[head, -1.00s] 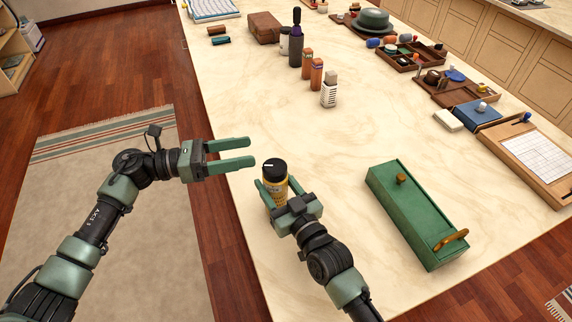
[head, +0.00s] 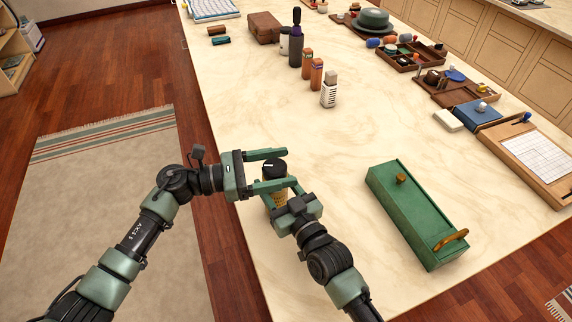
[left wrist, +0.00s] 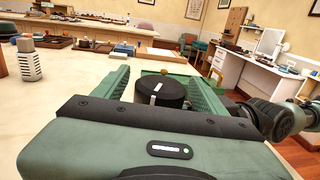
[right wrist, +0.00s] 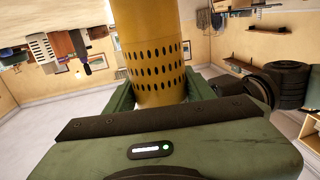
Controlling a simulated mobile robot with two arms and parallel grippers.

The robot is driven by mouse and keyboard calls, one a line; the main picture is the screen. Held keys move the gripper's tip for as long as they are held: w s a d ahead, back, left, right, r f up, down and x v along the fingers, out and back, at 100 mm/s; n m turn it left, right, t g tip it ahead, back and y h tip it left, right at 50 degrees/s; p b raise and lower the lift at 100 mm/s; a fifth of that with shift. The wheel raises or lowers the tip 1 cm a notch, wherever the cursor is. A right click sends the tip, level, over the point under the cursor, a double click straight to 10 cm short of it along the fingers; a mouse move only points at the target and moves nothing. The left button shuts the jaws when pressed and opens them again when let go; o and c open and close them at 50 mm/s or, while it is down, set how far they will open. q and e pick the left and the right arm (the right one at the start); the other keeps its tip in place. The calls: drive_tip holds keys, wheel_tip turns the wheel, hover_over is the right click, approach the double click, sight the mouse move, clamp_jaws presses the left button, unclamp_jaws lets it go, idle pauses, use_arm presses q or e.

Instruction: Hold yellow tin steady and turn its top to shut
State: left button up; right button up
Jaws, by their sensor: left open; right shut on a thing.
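The yellow tin (head: 276,201) stands near the table's left edge with a black round top (head: 274,165) that has a white mark. In the right wrist view the tin's yellow, perforated body (right wrist: 156,65) is between the fingers. My right gripper (head: 279,194) is shut on the body. My left gripper (head: 276,169) is open, its fingers on either side of the black top. In the left wrist view the top (left wrist: 162,93) sits between the open fingers, with gaps beside it. The tin's lower part is largely hidden by my grippers.
A green box (head: 412,210) with a wooden knob and handle lies right of the tin. Several bottles and shakers, such as a white one (head: 329,92), stand farther back. Trays (head: 415,60) line the far right. The table's middle is clear.

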use_arm(q)
drive_tip(key=shift+w+d, duration=0.15)
drive_tip(key=shift+d, duration=0.6)
drive_tip(key=c, duration=1.4)
drive_tip(key=shift+g, duration=0.5)
drive_tip(key=m+g, duration=0.2)
drive_tip(key=g, duration=0.1)
drive_tip(key=s+m+g, duration=0.1)
drive_tip(key=m+g, duration=0.1)
drive_tip(key=g, duration=0.1)
drive_tip(key=shift+s+a+f+m+g+y, duration=0.15)
drive_tip(key=shift+m+g+y, duration=0.25)
drive_tip(key=shift+m+g, duration=0.5)
drive_tip(key=shift+s+d+r+m+g+y, duration=0.1)
drive_tip(key=shift+m+g+y, duration=0.3)
drive_tip(key=shift+m+g, duration=0.5)
drive_tip(key=shift+s+a+g, duration=0.1)
drive_tip(key=shift+a+g, duration=0.05)
drive_tip(key=shift+g, duration=0.35)
